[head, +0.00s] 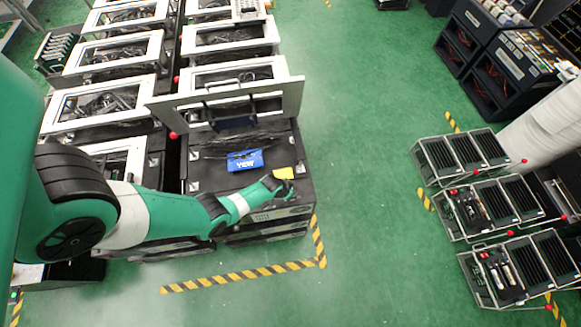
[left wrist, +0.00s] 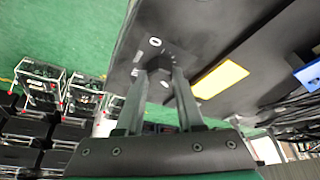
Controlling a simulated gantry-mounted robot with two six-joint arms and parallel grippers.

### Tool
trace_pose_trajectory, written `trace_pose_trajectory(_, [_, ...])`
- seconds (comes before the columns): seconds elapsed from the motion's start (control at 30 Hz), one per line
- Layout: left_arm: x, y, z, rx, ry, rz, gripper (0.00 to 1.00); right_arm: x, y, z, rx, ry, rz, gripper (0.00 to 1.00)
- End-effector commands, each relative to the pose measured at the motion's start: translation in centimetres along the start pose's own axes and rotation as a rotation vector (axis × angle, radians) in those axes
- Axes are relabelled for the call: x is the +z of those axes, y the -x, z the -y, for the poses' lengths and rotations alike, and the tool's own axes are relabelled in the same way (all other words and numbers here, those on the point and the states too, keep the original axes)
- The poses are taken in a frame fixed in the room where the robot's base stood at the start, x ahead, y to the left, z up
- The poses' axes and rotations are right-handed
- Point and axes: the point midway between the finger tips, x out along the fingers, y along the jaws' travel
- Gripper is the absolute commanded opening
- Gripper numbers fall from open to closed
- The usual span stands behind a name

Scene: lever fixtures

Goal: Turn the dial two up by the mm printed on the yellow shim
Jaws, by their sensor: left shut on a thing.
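The yellow shim (head: 284,173) lies flat near the front right corner of the dark fixture top. It also shows as a yellow rectangle in the left wrist view (left wrist: 220,79), right of the fingers. I cannot read any print on it. My left gripper (head: 286,187) is at that corner, beside the shim. In the left wrist view my left gripper (left wrist: 165,72) has its fingertips around a small dark knob (left wrist: 158,64), which looks like the dial. The fingers partly hide it and its marks cannot be read. My right gripper is in neither view.
A blue block (head: 245,160) with lettering lies on the fixture left of the shim. A raised, framed lid (head: 235,97) stands behind it. Rows of similar fixtures fill the left. Black crates (head: 490,205) stand at the right. The green floor between is clear.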

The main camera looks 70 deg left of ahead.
Motion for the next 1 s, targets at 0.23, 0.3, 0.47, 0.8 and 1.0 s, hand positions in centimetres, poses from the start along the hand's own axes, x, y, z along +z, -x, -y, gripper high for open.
trace_pose_trajectory(0.23, [0.05,-0.09,0.15,0.061,-0.145,0.001,0.00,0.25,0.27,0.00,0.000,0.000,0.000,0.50])
trace_pose_trajectory(0.3, [0.02,-0.08,0.18,0.074,-0.176,0.000,0.00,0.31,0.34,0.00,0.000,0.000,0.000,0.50])
trace_pose_trajectory(0.47, [0.04,-0.06,0.17,0.094,-0.227,0.001,0.00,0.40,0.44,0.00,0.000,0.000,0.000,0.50])
trace_pose_trajectory(0.8, [0.04,-0.03,0.17,0.103,-0.253,0.002,0.00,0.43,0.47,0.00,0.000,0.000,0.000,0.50])
trace_pose_trajectory(1.0, [0.05,-0.03,0.17,0.103,-0.253,0.003,0.40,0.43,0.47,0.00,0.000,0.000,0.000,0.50])
